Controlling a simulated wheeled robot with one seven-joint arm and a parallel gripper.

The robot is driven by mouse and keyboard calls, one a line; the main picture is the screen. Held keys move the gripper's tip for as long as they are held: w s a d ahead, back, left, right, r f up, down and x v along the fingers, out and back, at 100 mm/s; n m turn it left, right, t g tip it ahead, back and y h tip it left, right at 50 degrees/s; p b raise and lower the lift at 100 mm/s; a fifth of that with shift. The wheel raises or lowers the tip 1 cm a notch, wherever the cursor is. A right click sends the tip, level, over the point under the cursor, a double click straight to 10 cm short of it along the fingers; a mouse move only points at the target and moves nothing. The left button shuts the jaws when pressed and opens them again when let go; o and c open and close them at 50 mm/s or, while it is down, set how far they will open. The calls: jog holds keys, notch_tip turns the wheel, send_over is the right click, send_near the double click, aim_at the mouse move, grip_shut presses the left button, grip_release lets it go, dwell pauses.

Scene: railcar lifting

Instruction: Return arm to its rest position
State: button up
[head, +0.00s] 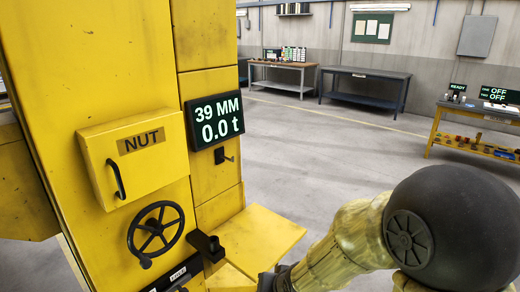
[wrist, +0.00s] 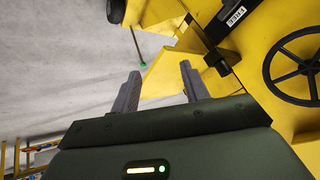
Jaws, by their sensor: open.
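My gripper (wrist: 160,92) shows in the wrist view with its two grey fingers apart and nothing between them. Beyond the fingers is the yellow shelf (wrist: 167,65) of the lifting column. In the head view my arm comes in from the lower right, and its end reaches the bottom edge, below the yellow shelf (head: 262,238); the fingers are not visible there. The yellow column (head: 205,90) stands at the left. It carries a box marked NUT (head: 130,165), a black handwheel (head: 155,232) and a display (head: 215,119) reading 39 MM and 0.0 t.
A small black bracket (head: 207,243) sticks out beside the shelf, close to my arm's end. A wooden-topped bench (head: 283,66), a dark bench (head: 366,74) and a yellow bench (head: 470,140) stand farther back. The grey floor (head: 320,150) between them is clear.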

jog(key=s+d+r+g+h+p, duration=0.2)
jog(key=s+d+r+p, duration=0.4)
jog(key=d, duration=0.6)
jog(key=s+r+g, duration=0.1)
jog(key=s+r, duration=0.1)
jog(key=s, duration=0.1)
jog(key=shift+r+n+g+h, duration=0.15)
jog(key=shift+n+g+h, duration=0.15)
jog(key=shift+g+h, duration=0.1)
jog(key=w+a+f+n+t+y+b, duration=0.1)
jog(key=w+a+f+n+t+b, duration=0.15)
jog(key=a+b, duration=0.2)
jog(key=w+a+f+n+t+y+b, duration=0.2)
jog(key=w+a+f+b, duration=0.15)
jog(key=a, duration=0.25)
jog(key=w+a+f+n+t+y+b, duration=0.1)
jog(key=w+a+f+n+t+b, duration=0.1)
jog(key=w+a+f+b, duration=0.3)
jog(key=s+a+r+n+t+y+b, duration=0.1)
jog(key=s+a+n+y+b, duration=0.1)
jog(key=a, duration=0.7)
jog(key=s+a+r+n+t+y+b, duration=0.1)
jog(key=s+a+n+y+b, duration=0.2)
jog(key=a+y+b, duration=0.4)
jog(key=shift+s+a+r+y, duration=0.35)
jog(key=shift+s+a+y, duration=0.1)
jog(key=shift+a, duration=0.65)
jog(key=shift+w+a+r+t+p, duration=0.1)
jog(key=shift+t+p, duration=0.15)
jog(key=shift+p, duration=0.05)
